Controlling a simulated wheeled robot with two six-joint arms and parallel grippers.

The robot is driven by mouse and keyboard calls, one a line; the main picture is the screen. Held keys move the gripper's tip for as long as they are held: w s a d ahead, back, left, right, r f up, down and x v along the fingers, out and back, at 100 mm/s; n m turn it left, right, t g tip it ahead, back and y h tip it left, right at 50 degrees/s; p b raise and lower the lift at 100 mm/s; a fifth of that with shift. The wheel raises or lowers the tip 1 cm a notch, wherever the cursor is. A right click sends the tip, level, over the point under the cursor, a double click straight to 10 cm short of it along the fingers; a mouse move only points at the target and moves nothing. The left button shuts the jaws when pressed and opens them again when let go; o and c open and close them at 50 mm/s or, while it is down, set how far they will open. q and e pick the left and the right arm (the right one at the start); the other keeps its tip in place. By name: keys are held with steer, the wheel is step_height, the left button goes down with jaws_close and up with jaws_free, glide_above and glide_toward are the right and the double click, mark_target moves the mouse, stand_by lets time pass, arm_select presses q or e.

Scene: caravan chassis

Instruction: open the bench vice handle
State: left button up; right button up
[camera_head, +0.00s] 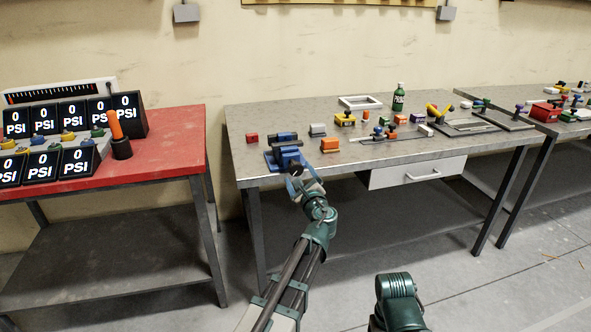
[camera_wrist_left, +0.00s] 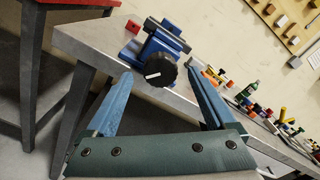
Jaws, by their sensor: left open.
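The blue bench vice (camera_head: 283,150) stands at the front left corner of the grey metal table. In the left wrist view the vice (camera_wrist_left: 165,42) shows a round black handle knob (camera_wrist_left: 161,70) with a white mark, facing me. My left gripper (camera_head: 301,184) is at the table's front edge, just in front of the vice; in its wrist view the blue fingers (camera_wrist_left: 160,90) are spread open, one on each side of the knob. They look apart from the knob and nothing is between them. Part of a green arm of mine shows at the bottom, but no right gripper fingers show.
The grey table (camera_head: 232,122) holds several small coloured blocks, a green bottle (camera_head: 398,97) and a white frame (camera_head: 360,102). Its drawer (camera_head: 417,172) is shut. A red table (camera_head: 180,122) with PSI gauges stands to the left, across a narrow gap. Open floor lies in front.

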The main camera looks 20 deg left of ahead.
mark_target(297, 171)
arm_select(q)
steer(key=shift+x, duration=2.35)
steer(key=c, duration=1.4)
steer(key=shift+n, duration=0.3)
steer(key=n, duration=0.3)
steer(key=shift+n, duration=2.1)
steer(key=shift+w, duration=0.1)
